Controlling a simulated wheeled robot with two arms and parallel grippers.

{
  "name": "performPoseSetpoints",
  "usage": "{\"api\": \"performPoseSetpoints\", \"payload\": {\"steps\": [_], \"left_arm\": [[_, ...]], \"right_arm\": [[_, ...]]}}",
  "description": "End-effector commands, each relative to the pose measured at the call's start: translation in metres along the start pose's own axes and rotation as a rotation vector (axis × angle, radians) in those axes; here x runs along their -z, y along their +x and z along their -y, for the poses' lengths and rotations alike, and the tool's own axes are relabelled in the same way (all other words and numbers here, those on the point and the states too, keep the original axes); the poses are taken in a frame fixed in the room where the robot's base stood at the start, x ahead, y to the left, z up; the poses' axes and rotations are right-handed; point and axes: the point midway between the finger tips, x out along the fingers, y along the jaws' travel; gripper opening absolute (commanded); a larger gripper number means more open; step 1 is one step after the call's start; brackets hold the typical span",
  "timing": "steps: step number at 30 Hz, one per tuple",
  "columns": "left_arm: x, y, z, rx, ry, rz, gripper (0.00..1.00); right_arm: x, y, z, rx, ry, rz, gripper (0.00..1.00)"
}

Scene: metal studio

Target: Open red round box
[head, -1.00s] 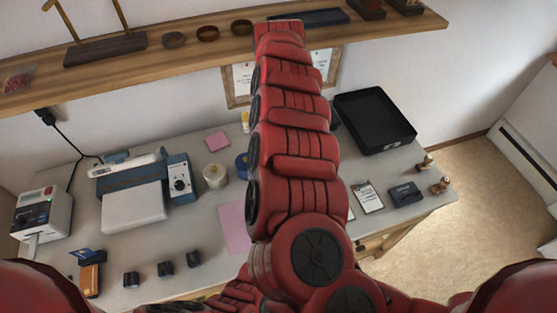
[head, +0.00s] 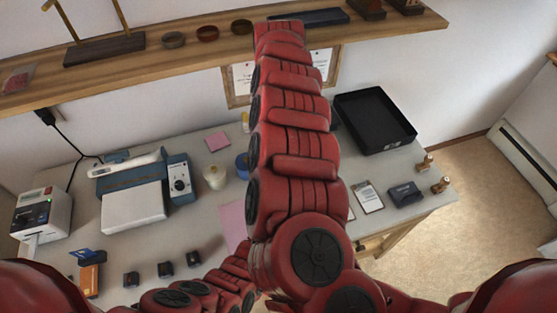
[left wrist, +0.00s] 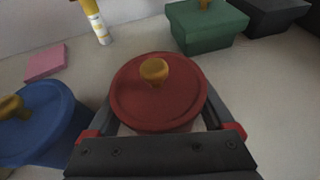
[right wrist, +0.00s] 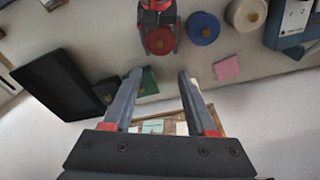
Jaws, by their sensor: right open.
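The red round box (left wrist: 160,93) has a red lid with a gold knob (left wrist: 155,71) and stands on the table in the left wrist view. Its lid is on. My left gripper (left wrist: 160,112) has one finger on each side of the box, at or just below the lid's edge; I cannot tell whether they press on it. The box also shows at the top of the right wrist view (right wrist: 160,40). My right gripper (right wrist: 159,76) is open and empty, away from the box. In the head view my raised right arm hides the box and both grippers.
A blue round box (left wrist: 40,120) stands left of the red one. A green box (left wrist: 207,26), a glue stick (left wrist: 97,22) and a pink note pad (left wrist: 45,62) are behind. A black tray (head: 374,122) lies at the table's right. A wooden shelf (head: 190,57) runs above.

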Motion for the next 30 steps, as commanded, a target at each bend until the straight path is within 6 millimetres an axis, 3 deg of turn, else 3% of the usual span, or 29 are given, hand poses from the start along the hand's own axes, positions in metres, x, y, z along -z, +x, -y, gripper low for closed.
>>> {"api": "performPoseSetpoints", "payload": {"steps": [1, 8, 16, 24, 30], "left_arm": [[0.0, 0.0, 0.0, 0.0, 0.0, 0.0, 0.42], [0.0, 0.0, 0.0, 0.0, 0.0, 0.0, 0.01], [0.0, 0.0, 0.0, 0.0, 0.0, 0.0, 0.0], [0.0, 0.0, 0.0, 0.0, 0.0, 0.0, 0.0], [0.0, 0.0, 0.0, 0.0, 0.0, 0.0, 0.0]], "right_arm": [[0.0, 0.0, 0.0, 0.0, 0.0, 0.0, 0.57], [0.0, 0.0, 0.0, 0.0, 0.0, 0.0, 0.57], [0.001, 0.007, -0.002, 0.008, -0.082, 0.007, 0.57], [0.004, 0.039, -0.009, 0.065, -0.545, 0.012, 0.57], [0.004, 0.055, -0.012, 0.091, -0.755, 0.005, 0.57]]}}
